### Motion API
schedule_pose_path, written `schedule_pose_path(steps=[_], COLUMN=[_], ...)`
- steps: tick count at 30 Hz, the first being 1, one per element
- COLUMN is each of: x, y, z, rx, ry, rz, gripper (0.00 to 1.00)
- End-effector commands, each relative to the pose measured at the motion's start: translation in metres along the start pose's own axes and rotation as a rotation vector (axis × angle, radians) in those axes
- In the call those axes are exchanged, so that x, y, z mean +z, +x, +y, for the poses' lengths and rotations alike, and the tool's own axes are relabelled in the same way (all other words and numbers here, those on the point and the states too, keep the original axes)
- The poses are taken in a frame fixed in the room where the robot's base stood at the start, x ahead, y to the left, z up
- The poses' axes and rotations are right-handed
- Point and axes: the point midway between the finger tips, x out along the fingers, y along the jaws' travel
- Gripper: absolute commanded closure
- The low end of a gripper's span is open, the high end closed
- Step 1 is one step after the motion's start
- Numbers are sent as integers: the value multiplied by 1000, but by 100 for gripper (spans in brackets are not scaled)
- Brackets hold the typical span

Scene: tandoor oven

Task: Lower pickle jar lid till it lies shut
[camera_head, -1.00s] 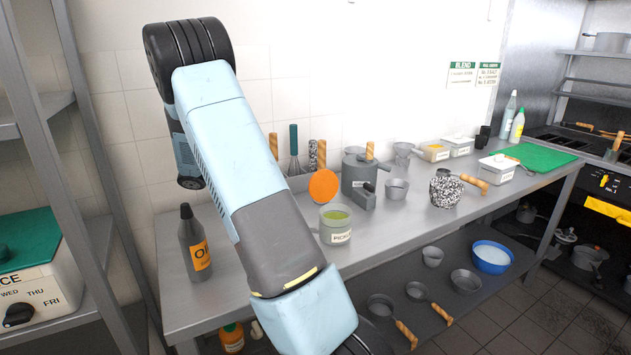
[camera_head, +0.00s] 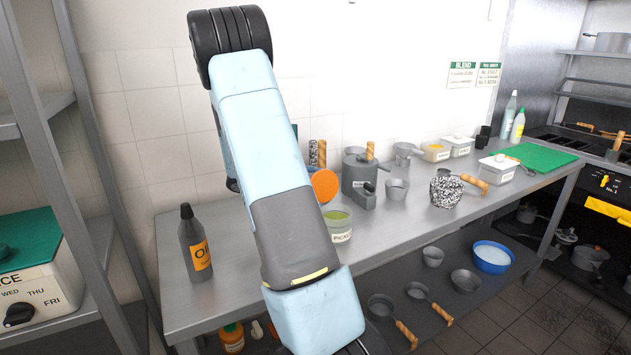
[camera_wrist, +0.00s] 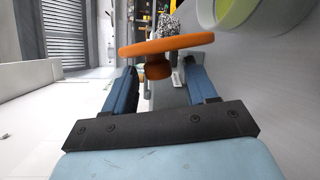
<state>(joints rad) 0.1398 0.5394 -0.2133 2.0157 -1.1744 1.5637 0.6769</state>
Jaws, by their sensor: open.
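The pickle jar (camera_head: 341,236) stands on the steel counter, its mouth open and green contents showing; my arm partly covers it. Its round orange lid (camera_head: 325,184) stands raised, close to upright, at the jar's back left. In the wrist view the lid (camera_wrist: 166,45) shows nearly edge-on, with an orange knob (camera_wrist: 157,70) on the side facing me. The jar (camera_wrist: 208,15) shows at the top right there. My gripper (camera_wrist: 160,72) is open, with its blue fingers on either side of the knob in the picture; I cannot tell whether they touch it. The head view does not show my gripper.
A dark oil bottle (camera_head: 194,243) stands on the counter (camera_head: 220,290) left of my arm. The counter's front strip is mostly clear.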

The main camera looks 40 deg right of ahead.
Motion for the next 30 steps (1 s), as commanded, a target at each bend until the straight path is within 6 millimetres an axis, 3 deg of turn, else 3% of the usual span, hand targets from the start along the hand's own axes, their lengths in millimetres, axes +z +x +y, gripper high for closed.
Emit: schedule_pose_path(steps=[10, 27, 30], x=[0, 0, 0], y=[3, 3, 3], z=[0, -1, -1], rx=[0, -1, -1], ry=[0, -1, -2], rz=[0, -1, -2], gripper=[44, 99, 100])
